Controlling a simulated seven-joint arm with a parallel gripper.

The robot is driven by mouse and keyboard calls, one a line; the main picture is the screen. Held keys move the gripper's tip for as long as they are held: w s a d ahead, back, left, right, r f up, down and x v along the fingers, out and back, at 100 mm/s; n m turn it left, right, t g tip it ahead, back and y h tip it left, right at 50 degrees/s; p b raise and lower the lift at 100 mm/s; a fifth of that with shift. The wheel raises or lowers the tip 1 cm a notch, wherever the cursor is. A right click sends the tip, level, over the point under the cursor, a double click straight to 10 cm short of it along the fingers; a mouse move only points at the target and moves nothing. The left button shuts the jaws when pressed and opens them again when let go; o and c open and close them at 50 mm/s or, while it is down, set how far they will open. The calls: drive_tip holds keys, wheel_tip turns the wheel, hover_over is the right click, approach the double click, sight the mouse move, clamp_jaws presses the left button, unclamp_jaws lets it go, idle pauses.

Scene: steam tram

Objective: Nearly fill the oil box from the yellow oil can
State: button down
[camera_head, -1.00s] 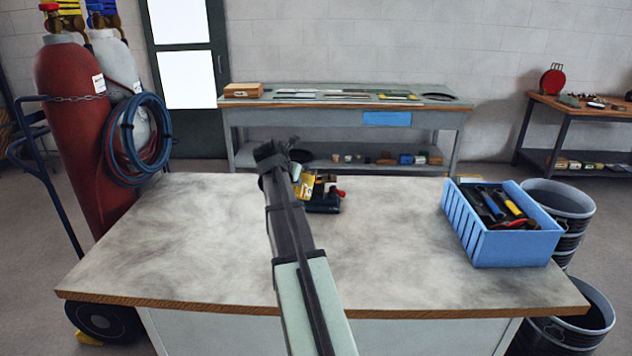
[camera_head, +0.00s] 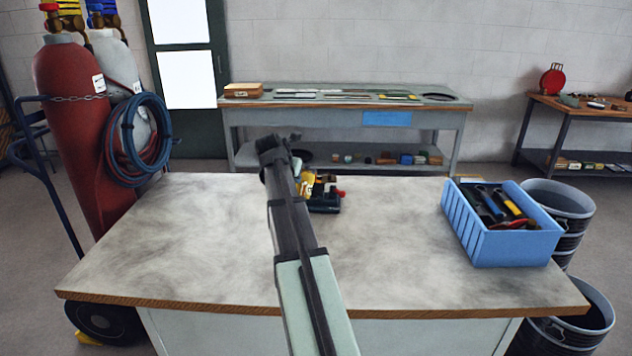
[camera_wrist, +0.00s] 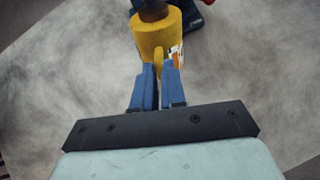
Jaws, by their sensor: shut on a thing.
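The yellow oil can (camera_wrist: 152,38) is at the top middle of the wrist view, right at my blue fingertips. My gripper (camera_wrist: 158,85) is shut on the can's narrow yellow handle. A dark blue body with a red part, which looks like the oil box (camera_wrist: 205,18), lies just beyond the can to the right. In the head view the dark box (camera_head: 325,203) stands on the bench, with a bit of yellow (camera_head: 307,185) beside it. My arm hides the gripper and most of the can there. The can's tilt and the oil level cannot be told.
The grey workbench top (camera_head: 400,240) is clear around the box. A blue crate of tools (camera_head: 505,245) stands at its right end. Gas cylinders (camera_head: 75,120) with hoses stand off its left side, and dark bins (camera_head: 565,200) stand to the right.

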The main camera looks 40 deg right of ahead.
drive_tip(key=shift+d+r, duration=0.1)
drive_tip(key=shift+r, duration=0.05)
idle(0.4)
drive_tip(key=shift+w+d+r+y, duration=0.1)
drive_tip(key=shift+r+y, duration=0.2)
wheel_tip(320, 180, down, 9)
drive_tip(key=t+h, duration=0.3)
drive_tip(key=h, duration=0.3)
drive_tip(key=shift+a+h, duration=0.3)
drive_tip(key=shift+a, duration=0.15)
idle(0.5)
